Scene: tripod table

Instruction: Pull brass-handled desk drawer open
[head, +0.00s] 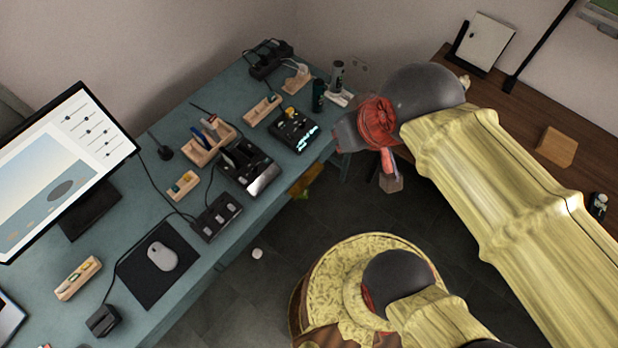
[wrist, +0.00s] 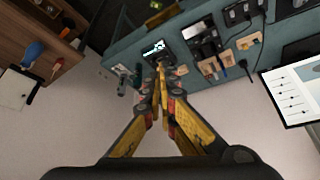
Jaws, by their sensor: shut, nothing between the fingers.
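The teal desk (head: 215,125) runs diagonally across the left half of the head view. A small brownish-yellow piece (head: 306,181) shows below its front edge near the right end; I cannot tell whether it is the drawer or its brass handle. No drawer opening is clearly visible. My gripper (wrist: 158,68) is shut and empty in the wrist view, its yellow, red and black fingers meeting at the tips. The tips overlap the desk surface (wrist: 126,55) in that view, but their height above it is unclear. In the head view its fingers are not clearly visible.
The desk carries a monitor (head: 72,165), a mouse (head: 162,255), a black device with a lit display (head: 294,130), wooden holders (head: 208,140) and dark bottles (head: 319,95). A brown wooden table (head: 520,115) stands right. A round patterned stool (head: 325,270) stands on the floor.

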